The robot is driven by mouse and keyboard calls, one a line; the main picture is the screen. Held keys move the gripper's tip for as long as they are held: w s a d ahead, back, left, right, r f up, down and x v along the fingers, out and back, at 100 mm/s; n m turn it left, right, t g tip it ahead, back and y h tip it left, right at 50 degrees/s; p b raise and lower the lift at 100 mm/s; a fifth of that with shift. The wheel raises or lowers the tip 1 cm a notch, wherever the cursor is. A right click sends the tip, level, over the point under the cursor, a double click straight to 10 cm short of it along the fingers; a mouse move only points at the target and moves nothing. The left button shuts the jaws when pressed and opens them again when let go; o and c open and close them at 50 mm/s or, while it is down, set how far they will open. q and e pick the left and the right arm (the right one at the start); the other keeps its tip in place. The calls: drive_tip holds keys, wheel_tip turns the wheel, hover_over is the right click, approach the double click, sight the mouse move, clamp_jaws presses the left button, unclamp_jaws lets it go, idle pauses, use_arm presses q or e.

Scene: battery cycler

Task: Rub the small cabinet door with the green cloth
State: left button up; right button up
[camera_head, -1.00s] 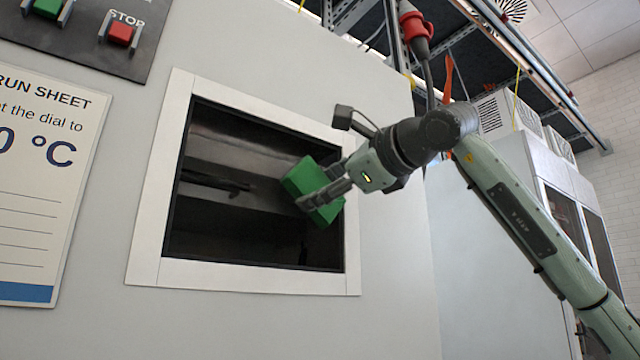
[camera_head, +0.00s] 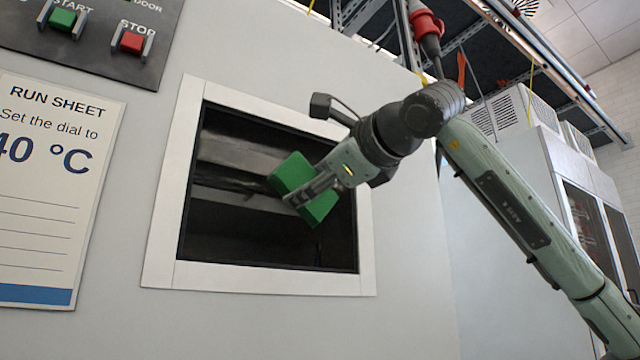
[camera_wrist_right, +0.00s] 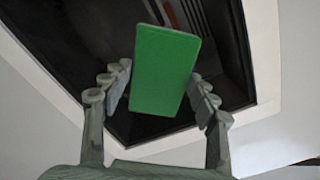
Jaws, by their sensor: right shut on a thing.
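The green cloth (camera_head: 292,174) looks like a thick green block. My right gripper (camera_head: 311,190) is shut on it, and in the right wrist view the cloth (camera_wrist_right: 165,70) sits between the two fingers (camera_wrist_right: 158,92). The small cabinet door appears as a dark, glossy panel (camera_head: 225,225) inside a white frame (camera_head: 160,235). The cloth is in front of the right-hand half of the panel, tilted. I cannot tell whether it touches the surface. Part of the panel is hidden behind the cloth and gripper. My left gripper is not in view.
A run sheet (camera_head: 50,190) is on the wall left of the frame. Above it is a dark control plate with a green start button (camera_head: 62,20) and a red stop button (camera_head: 132,43). A red plug (camera_head: 427,28) hangs at the upper right.

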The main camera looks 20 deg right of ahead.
drive_tip(key=shift+s+a+b, duration=0.15)
drive_tip(key=shift+s+a, duration=0.45)
drive_tip(key=shift+a, duration=1.25)
drive_tip(key=shift+s+a+b, duration=0.15)
drive_tip(key=shift+s+a, duration=0.45)
drive_tip(key=shift+a, duration=1.25)
drive_tip(key=shift+s+a+b, duration=0.15)
drive_tip(key=shift+s+a, duration=0.45)
drive_tip(key=shift+a, duration=1.25)
drive_tip(key=shift+s+a, duration=0.35)
drive_tip(key=shift+a, duration=0.4)
drive_tip(key=shift+s, duration=0.1)
drive_tip(key=shift+s+f+b, duration=0.25)
drive_tip(key=shift+s+b, duration=0.2)
drive_tip(key=shift+b, duration=0.05)
drive_tip(key=b, duration=0.1)
approach(220, 173)
drive_tip(key=shift+a+r, duration=0.1)
drive_tip(key=shift+a, duration=0.2)
drive_tip(key=shift+w, duration=0.1)
